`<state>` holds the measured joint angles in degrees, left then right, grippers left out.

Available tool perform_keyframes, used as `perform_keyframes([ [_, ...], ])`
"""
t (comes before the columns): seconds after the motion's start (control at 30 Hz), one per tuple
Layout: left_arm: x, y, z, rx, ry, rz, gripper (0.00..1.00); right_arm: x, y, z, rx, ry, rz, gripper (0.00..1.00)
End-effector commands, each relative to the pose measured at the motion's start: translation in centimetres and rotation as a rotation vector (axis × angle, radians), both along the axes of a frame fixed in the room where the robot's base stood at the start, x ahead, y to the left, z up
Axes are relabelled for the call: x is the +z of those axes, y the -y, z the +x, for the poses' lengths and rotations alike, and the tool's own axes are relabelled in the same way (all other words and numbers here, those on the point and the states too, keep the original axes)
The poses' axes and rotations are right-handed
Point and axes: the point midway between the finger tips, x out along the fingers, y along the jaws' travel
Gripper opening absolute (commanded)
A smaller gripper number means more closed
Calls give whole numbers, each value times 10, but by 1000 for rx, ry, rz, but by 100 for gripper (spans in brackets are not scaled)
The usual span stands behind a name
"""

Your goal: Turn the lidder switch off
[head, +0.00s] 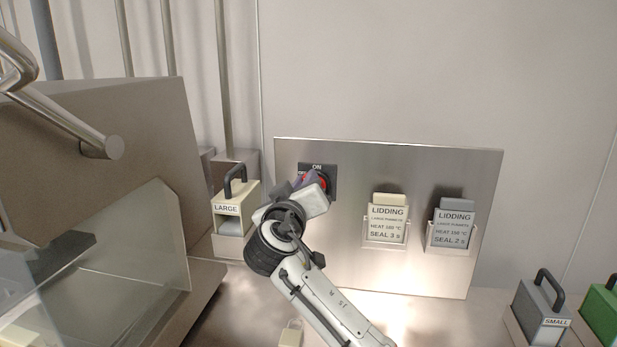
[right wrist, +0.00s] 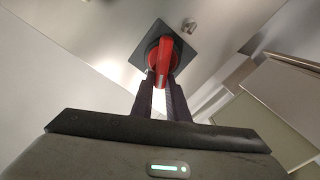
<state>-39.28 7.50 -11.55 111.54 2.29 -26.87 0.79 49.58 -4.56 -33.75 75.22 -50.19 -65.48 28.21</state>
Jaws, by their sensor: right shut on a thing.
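The lidder switch is a red rotary knob (right wrist: 165,60) on a dark square plate (head: 331,172) marked ON at its top, fixed to the upper left of a metal panel (head: 345,265). In the head view my right gripper (head: 316,182) covers much of the knob. In the right wrist view my right gripper (right wrist: 165,82) has its two dark fingers on either side of the knob's red handle, shut on it. The handle stands about upright in the wrist view. Its exact setting is hidden in the head view. My left gripper is not seen.
Two holders with lidding cards, a cream one (head: 386,222) and a grey one (head: 451,228), sit on the panel right of the switch. A block labelled LARGE (head: 228,222) stands left of my arm. A block labelled SMALL (head: 541,312) and a green block (head: 602,310) stand at right.

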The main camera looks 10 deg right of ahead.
Motion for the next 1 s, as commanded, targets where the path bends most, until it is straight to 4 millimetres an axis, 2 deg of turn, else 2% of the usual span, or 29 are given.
perform_keyframes([
  [0.7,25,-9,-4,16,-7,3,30,-13,-12,5,1,-265,-626,0],
  [1.0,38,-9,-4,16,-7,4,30,-20,-13,5,1,-352,-834,0],
])
